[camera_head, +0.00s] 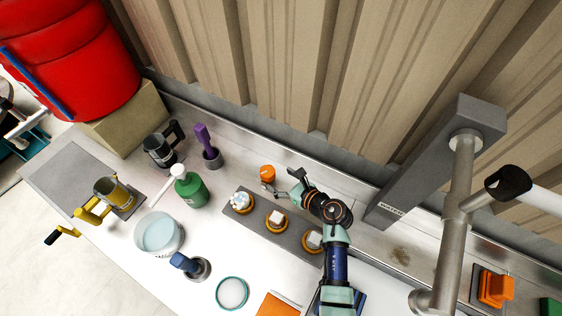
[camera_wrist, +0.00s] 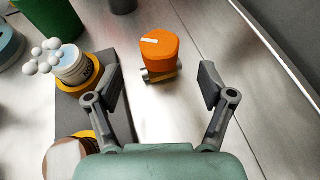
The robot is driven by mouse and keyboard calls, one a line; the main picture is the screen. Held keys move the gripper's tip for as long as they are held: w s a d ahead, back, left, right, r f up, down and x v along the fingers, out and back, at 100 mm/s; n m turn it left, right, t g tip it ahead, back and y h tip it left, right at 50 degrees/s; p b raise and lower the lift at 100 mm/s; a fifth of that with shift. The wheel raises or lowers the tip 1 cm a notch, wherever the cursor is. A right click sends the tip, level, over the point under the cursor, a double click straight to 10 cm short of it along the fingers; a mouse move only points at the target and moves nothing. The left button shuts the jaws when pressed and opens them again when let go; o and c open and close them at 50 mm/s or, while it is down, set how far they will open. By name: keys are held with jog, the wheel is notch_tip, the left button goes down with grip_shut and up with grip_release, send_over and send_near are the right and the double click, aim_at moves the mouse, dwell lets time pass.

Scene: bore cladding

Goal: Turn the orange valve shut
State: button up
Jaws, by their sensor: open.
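The orange valve (camera_head: 267,172) stands on the metal bench near the back wall. In the wrist view the orange valve (camera_wrist: 160,50) shows a faceted orange knob with a white line on top and a short grey metal fitting below. My gripper (camera_head: 284,185) is close to the valve on its right side in the head view. In the wrist view my gripper (camera_wrist: 160,86) is open, with its fingers apart and nothing between the tips. The knob lies just ahead of the fingertips, roughly centred between them; I see no contact.
A grey tray (camera_head: 254,226) with several orange-ringed cups lies left of my gripper. A green container (camera_head: 191,189) and purple-handled tool (camera_head: 205,145) stand farther left. A grey post (camera_head: 420,172) and pipe (camera_head: 452,215) rise at right, near another orange fixture (camera_head: 495,287).

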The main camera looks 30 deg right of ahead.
aim_at(270, 173)
jog(key=shift+w+f+b, duration=0.2)
jog(key=shift+f+b, duration=0.1)
jog(key=shift+b, duration=0.15)
jog(key=b+x, duration=0.6)
jog(key=b, duration=0.2)
jog(key=shift+w+a, duration=0.15)
jog(key=shift+w, duration=0.15)
jog(key=shift+w+a, duration=0.1)
jog(key=shift+w, duration=0.3)
jog(key=c, duration=1.2)
jog(key=shift+o, duration=0.2)
jog(key=shift+r, duration=0.1)
